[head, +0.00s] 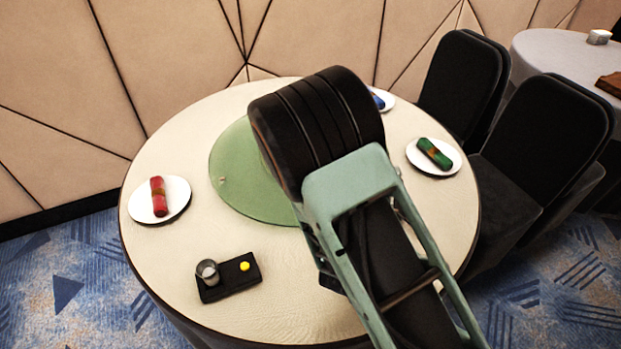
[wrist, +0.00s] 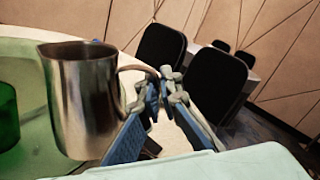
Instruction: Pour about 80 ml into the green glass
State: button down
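A shiny metal pitcher (wrist: 82,100) with a curved handle stands out large on the left of the wrist view, roughly upright. My gripper (wrist: 166,84) has its fingertips together at the pitcher's handle and appears shut on it. The green glass (wrist: 7,115) shows only partly at the left edge of the wrist view, left of the pitcher and apart from it. Its contents cannot be made out, nor can the inside of the pitcher. In the head view my arm hides the gripper, the pitcher and the green glass.
The round table (head: 165,250) carries a green turntable (head: 233,185). A black tray (head: 222,287) with a grey cup (head: 207,271) and a yellow item (head: 245,266) is at front left. Plates with red (head: 159,196), green (head: 434,153) and blue napkins lie around. Dark chairs (head: 545,140) stand right.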

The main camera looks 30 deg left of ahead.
jog(key=shift+d+f+m+b, duration=0.4)
jog(key=shift+f+m+b, duration=0.15)
jog(key=shift+f+b, duration=0.05)
jog(key=shift+d+f+m+b, duration=0.4)
jog(key=shift+f+m+b, duration=0.15)
